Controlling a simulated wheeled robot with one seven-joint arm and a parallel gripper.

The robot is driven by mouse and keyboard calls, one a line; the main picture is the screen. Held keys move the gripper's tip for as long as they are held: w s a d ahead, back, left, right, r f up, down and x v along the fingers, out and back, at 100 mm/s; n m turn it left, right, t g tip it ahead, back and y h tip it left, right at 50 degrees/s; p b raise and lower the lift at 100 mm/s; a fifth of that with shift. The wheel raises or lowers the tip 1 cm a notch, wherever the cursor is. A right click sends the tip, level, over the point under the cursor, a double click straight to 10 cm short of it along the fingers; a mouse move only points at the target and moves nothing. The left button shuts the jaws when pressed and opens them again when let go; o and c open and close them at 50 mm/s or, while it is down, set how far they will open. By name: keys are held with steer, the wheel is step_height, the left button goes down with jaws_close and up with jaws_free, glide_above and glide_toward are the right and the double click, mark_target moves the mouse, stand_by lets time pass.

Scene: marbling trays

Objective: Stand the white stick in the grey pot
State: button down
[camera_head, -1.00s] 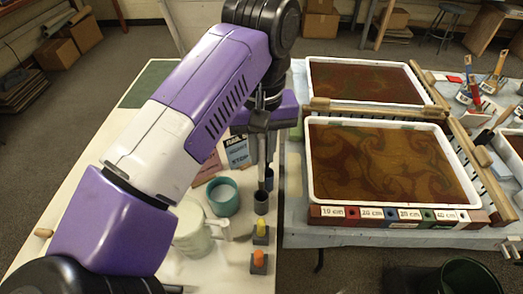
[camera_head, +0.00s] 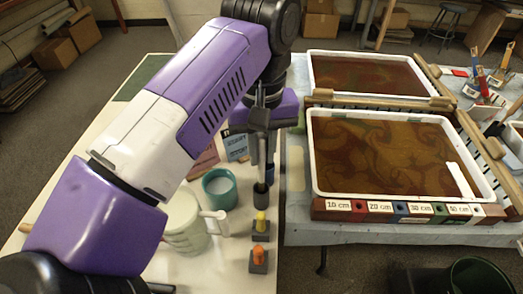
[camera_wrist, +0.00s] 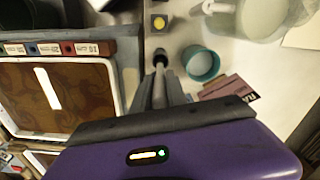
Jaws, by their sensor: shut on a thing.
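My gripper (camera_head: 262,158) points down over the white table's right edge. It is shut on a pale, thin thing that looks like the white stick (camera_wrist: 159,69); the fingers hide most of it. The small dark grey pot (camera_head: 263,191) stands on the table directly below the fingertips. In the wrist view, the pot (camera_wrist: 161,56) lies just beyond my gripper (camera_wrist: 160,84), in line with the fingers. The stick's lower end is at the pot's mouth; I cannot tell how deep it sits inside.
A teal cup (camera_head: 220,190) stands close left of the pot, with a pale jug (camera_head: 185,225) beside it. Yellow (camera_head: 261,222) and orange (camera_head: 258,256) pieces stand in dark holders in front. Marbling trays (camera_head: 315,160) are right, across a gap.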

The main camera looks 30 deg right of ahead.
steer(key=shift+f+b, duration=2.75)
steer(key=shift+b, duration=0.3)
steer(key=c, duration=0.8)
jaws_free()
steer(key=shift+o, duration=0.2)
